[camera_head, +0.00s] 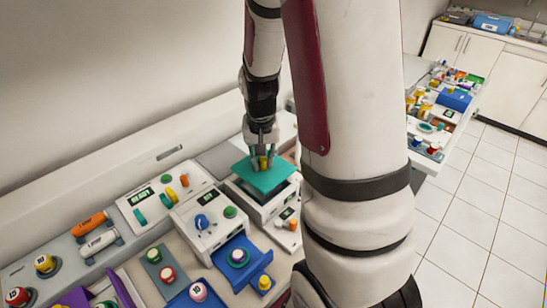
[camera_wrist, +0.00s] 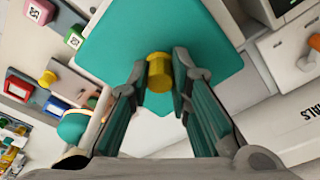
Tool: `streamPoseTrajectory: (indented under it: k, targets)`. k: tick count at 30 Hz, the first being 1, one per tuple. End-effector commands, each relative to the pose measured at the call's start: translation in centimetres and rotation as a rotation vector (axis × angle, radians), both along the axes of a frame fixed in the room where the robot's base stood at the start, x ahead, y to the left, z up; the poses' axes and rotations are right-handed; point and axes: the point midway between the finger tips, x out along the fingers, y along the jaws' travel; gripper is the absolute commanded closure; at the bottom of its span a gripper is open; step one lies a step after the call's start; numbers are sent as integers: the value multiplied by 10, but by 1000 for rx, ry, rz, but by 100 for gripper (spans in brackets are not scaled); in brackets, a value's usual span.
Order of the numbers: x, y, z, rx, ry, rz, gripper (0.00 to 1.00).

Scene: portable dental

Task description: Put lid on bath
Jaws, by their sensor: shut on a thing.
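The teal lid (camera_head: 272,181) is a flat square plate with a yellow knob (camera_wrist: 158,72) on top. My gripper (camera_head: 262,158) is above the lid, with its fingers shut on the knob; in the wrist view the gripper (camera_wrist: 160,90) has one finger on each side of it. The bath appears to be the white box (camera_head: 262,207) under the lid in the head view. The lid covers most of its top and looks turned relative to its edges. I cannot tell whether the lid touches the box. The opening is hidden.
A white unit with a blue knob (camera_head: 201,220) stands left of the box, with an open blue drawer (camera_head: 243,262) in front. A white panel with a small display (camera_head: 290,215) is close on the right. Another cluttered counter (camera_head: 440,110) stands at the far right.

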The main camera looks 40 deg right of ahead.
Motion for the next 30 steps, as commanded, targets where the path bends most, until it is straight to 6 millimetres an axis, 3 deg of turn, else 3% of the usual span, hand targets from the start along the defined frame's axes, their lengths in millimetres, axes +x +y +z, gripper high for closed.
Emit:
streamPoseTrajectory:
  k: [3, 19, 30]
  targets:
    - [10, 5, -7, -1, 0, 4, 100]
    - [11, 6, -34, -1, 0, 4, 100]
    - [10, 6, -37, -1, -2, 4, 100]
